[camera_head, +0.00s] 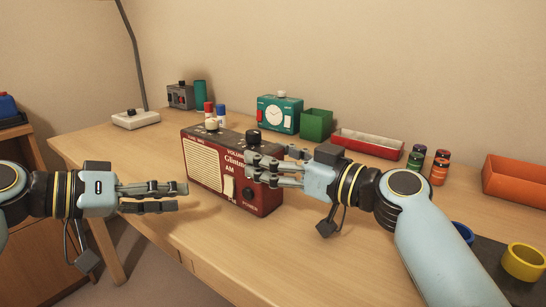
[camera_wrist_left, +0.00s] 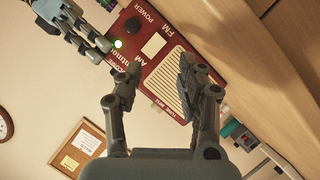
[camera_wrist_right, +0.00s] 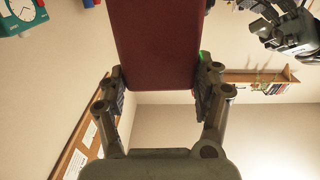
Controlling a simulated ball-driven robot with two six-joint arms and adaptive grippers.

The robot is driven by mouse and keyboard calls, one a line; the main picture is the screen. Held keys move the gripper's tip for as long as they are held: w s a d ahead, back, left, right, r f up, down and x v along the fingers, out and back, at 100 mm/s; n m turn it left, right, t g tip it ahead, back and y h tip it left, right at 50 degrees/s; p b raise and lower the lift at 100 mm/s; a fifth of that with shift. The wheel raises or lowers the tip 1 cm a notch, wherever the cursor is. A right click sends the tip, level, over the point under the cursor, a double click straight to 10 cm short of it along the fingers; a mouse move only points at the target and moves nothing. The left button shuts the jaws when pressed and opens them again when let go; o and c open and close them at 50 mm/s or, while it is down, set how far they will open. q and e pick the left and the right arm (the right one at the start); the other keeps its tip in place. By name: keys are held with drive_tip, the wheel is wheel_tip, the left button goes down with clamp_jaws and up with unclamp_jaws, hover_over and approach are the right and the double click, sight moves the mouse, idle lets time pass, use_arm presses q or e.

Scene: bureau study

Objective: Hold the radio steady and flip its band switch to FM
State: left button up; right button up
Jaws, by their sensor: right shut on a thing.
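The radio (camera_head: 215,160) is dark red with a cream grille and stands upright near the front of the desk. Its cream band switch (camera_head: 229,187) sits between the AM and FM labels on the front; it also shows in the left wrist view (camera_wrist_left: 153,44). I cannot tell which way the switch is set. My right gripper (camera_head: 265,166) is shut on the radio's right end, fingers on front and back; the right wrist view shows the red body (camera_wrist_right: 160,45) between them. My left gripper (camera_head: 182,196) is open and empty, in front of the radio's left part, apart from it.
An orange bin (camera_head: 515,181) and a yellow ring-shaped item (camera_head: 524,262) are at right. The desk before the radio is clear.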

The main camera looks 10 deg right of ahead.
drive_tip(key=c, duration=0.9)
use_arm(q)
drive_tip(key=c, duration=0.3)
drive_tip(key=r+n+t, duration=0.1)
drive_tip(key=w+r+n, duration=0.1)
drive_tip(key=n, duration=0.1)
drive_tip(key=shift+w+a+r+t, duration=0.15)
drive_tip(key=shift+w+r+t, duration=0.05)
drive_tip(key=shift+r+t, duration=0.2)
drive_tip(key=c, duration=0.4)
drive_tip(key=n, duration=0.1)
drive_tip(key=n+t, duration=0.1)
drive_tip(key=s+n, duration=0.1)
drive_tip(key=shift+a+r+n+t+h, duration=0.2)
drive_tip(key=shift+a+n+t+h, duration=0.1)
drive_tip(key=shift+n, duration=0.1)
clamp_jaws()
drive_tip(key=s+a+f+n+t, duration=0.1)
drive_tip(key=s+f+n, duration=0.4)
drive_tip(key=s, duration=0.2)
drive_tip(key=shift+a+f+n+t+y, duration=0.25)
drive_tip(key=shift+a+n+t+y, duration=0.05)
drive_tip(key=shift+y, duration=0.1)
